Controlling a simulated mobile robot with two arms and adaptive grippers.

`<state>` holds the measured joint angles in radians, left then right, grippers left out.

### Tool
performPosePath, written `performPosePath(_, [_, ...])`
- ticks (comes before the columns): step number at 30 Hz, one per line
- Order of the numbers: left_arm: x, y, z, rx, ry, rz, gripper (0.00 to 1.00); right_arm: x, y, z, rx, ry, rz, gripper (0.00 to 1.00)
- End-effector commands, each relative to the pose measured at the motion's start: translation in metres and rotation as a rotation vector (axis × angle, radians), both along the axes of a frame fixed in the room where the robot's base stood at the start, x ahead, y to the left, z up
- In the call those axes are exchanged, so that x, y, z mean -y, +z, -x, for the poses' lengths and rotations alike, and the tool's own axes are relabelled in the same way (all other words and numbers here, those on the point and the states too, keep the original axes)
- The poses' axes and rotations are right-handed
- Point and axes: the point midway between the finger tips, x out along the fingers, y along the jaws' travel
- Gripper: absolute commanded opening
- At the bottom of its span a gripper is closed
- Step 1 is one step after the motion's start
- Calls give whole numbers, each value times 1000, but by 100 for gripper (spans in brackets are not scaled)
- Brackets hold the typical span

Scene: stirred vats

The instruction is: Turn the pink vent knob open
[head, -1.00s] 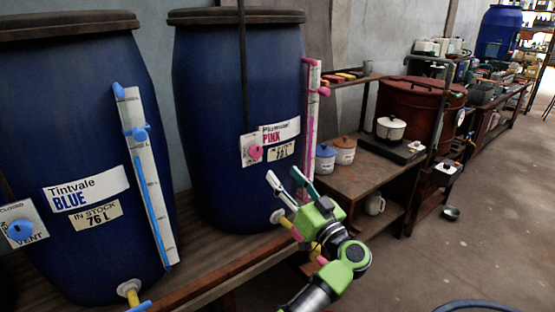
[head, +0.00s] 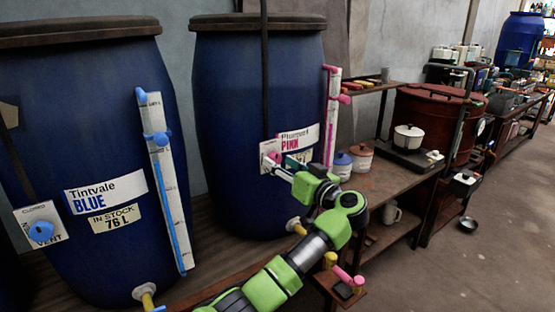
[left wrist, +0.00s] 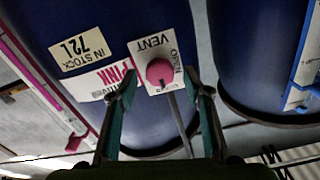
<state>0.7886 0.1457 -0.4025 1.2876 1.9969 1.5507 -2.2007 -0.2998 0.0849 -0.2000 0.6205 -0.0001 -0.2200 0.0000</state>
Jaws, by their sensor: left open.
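The pink vent knob (left wrist: 160,72) sits on a white plate (left wrist: 154,46) marked VENT and OPEN, on the blue Pink vat (head: 232,120). The wrist view shows it upside down, with a dark mark on the knob's lower side, away from the word VENT. My left gripper (head: 277,168) is in front of the plate and partly hides the knob in the head view. In the left wrist view its two green fingers (left wrist: 162,88) are open, one on each side of the knob in the picture, with gaps. I cannot tell whether the tips reach its depth.
The Tintvale Blue vat (head: 110,130) stands at the left with a blue vent knob (head: 41,232). A sight gauge (head: 332,115) with pink clips stands right of the Pink vat. Jars (head: 360,158) and a white pot (head: 407,138) stand on the bench at right. The floor at right is mostly clear.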

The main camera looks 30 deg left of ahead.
Motion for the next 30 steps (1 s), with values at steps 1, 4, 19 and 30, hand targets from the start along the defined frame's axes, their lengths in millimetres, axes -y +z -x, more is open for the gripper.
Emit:
performPosePath(1, [-7, 2, -3, 1, 0, -3, 45, 0, 1, 0, 0, 0, 0, 40])
performPosePath(4, [-15, 1, -7, 1, 0, -2, 45, -1, 2, 0, 0, -1, -1, 40])
performPosePath(19, [-20, 0, -9, 1, -1, 0, 17, -9, 2, 0, -1, -3, -9, 40])
performPosePath(30, [-19, 0, -9, 20, -3, 9, 7, -5, 5, 1, -1, -3, -5, 40])
